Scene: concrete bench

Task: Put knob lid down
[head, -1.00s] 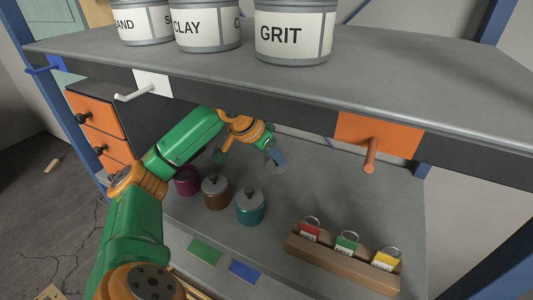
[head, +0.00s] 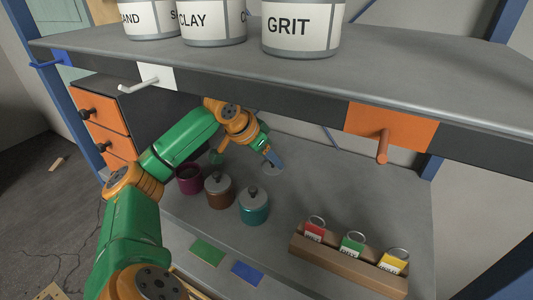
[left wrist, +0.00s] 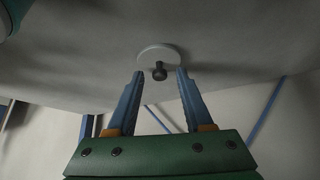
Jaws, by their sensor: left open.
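The grey knob lid (left wrist: 160,51) lies flat on the grey lower shelf in the left wrist view. Its dark knob (left wrist: 159,72) is between and slightly beyond my open left fingertips (left wrist: 157,74), with gaps on both sides. In the head view my left gripper (head: 272,160) reaches under the upper shelf, and the lid's edge (head: 266,172) shows beside a blue fingertip. A purple pot (head: 190,187) stands open without a lid. A brown pot (head: 219,196) and a teal pot (head: 254,212) wear grey lids with dark knobs. My right gripper is not in view.
A brown rack (head: 345,270) with red, green and yellow tags stands at the front right. Green (head: 207,252) and blue (head: 247,273) patches mark the front edge. The upper shelf (head: 390,88) hangs above my arm, with an orange peg (head: 382,147) projecting from its front.

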